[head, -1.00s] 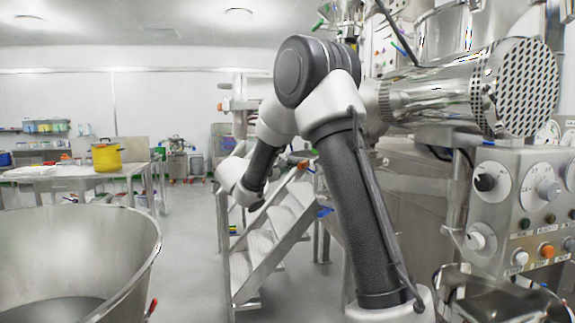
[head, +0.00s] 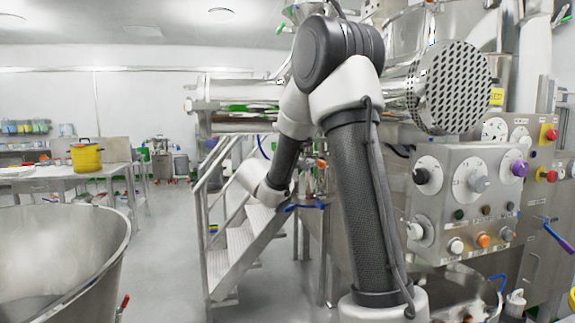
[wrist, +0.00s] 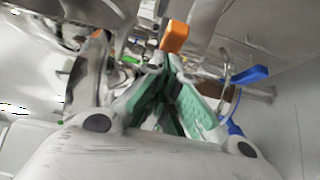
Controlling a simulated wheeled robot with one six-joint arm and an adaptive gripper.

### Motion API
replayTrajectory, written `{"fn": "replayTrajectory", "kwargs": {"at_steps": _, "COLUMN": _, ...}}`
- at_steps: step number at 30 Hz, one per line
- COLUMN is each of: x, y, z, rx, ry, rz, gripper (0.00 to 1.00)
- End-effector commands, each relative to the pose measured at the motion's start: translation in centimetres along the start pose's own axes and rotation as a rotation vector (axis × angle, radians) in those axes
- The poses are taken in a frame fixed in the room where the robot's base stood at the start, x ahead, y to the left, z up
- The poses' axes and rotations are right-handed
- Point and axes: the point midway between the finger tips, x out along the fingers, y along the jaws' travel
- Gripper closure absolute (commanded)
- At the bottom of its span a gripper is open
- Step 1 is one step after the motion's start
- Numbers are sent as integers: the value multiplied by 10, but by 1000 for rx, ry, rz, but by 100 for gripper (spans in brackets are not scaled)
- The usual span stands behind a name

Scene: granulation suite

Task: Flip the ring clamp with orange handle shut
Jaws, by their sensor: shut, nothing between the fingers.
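The orange handle (wrist: 174,36) of the ring clamp shows in the wrist view just beyond the fingertips. In the head view it is a small orange spot (head: 321,163) behind my arm. My gripper (wrist: 165,72), with green finger pads, is shut and empty, its tips pointing toward the handle. Whether the tips touch the handle I cannot tell. The clamp's ring is hard to make out among the shiny metal parts, so I cannot tell how far it is open. In the head view my gripper is hidden behind my arm.
A blue handle (wrist: 250,74) is right of the orange one in the wrist view. In the head view, metal stairs (head: 235,255) stand left of my arm, a control panel (head: 465,195) right, and a large steel bowl (head: 60,262) at lower left. Floor between bowl and stairs is clear.

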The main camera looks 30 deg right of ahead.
Motion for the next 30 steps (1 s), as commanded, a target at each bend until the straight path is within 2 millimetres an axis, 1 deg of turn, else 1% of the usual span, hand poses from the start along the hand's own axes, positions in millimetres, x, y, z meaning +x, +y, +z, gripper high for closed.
{"fn": "replayTrajectory", "kwargs": {"at_steps": 1, "x": 6, "y": 0, "z": 9, "rx": -1, "ry": -3, "rz": 0, "gripper": 100}}
{"fn": "replayTrajectory", "kwargs": {"at_steps": 6, "x": 20, "y": 0, "z": 25, "rx": 0, "ry": -2, "rz": 0, "gripper": 100}}
{"fn": "replayTrajectory", "kwargs": {"at_steps": 12, "x": 28, "y": 0, "z": 34, "rx": 0, "ry": -3, "rz": 0, "gripper": 100}}
{"fn": "replayTrajectory", "kwargs": {"at_steps": 25, "x": 31, "y": 1, "z": 38, "rx": 3, "ry": -12, "rz": 2, "gripper": 100}}
{"fn": "replayTrajectory", "kwargs": {"at_steps": 28, "x": 30, "y": 1, "z": 35, "rx": 3, "ry": -11, "rz": 2, "gripper": 100}}
{"fn": "replayTrajectory", "kwargs": {"at_steps": 30, "x": 28, "y": 1, "z": 30, "rx": 3, "ry": -10, "rz": 2, "gripper": 100}}
